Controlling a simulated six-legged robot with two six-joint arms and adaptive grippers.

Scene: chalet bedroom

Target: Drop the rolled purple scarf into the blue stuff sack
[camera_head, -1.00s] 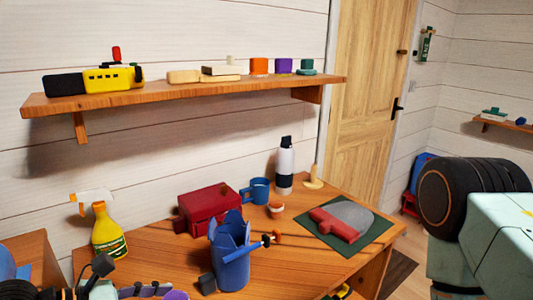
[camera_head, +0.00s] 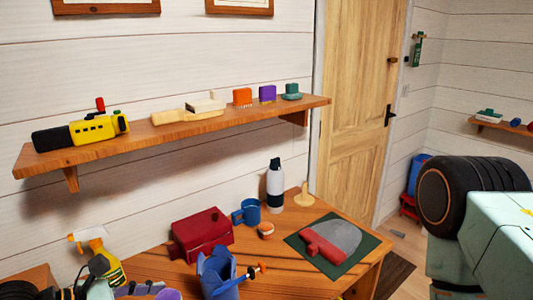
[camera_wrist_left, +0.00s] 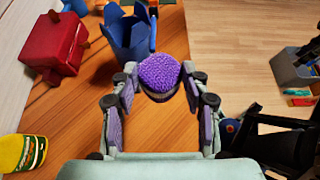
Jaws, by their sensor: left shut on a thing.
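The rolled purple scarf (camera_wrist_left: 160,73) is between the fingers of my left gripper (camera_wrist_left: 158,88), which is shut on it over the wooden table. In the head view only a bit of the scarf (camera_head: 168,294) shows at the bottom edge, beside part of my left gripper (camera_head: 140,289). The blue stuff sack (camera_head: 219,276) stands on the table with its top open, to the right of the scarf. In the left wrist view the sack (camera_wrist_left: 128,38) is just beyond the scarf, apart from it. My right gripper is not in view; only my right arm shows.
A red box (camera_head: 201,233) stands behind the sack, with a blue mug (camera_head: 247,212), a bottle (camera_head: 275,186) and a green mat (camera_head: 351,262) farther along the table (camera_head: 291,275). A yellow spray bottle (camera_head: 106,262) is at the left. A wall shelf (camera_head: 190,134) hangs above.

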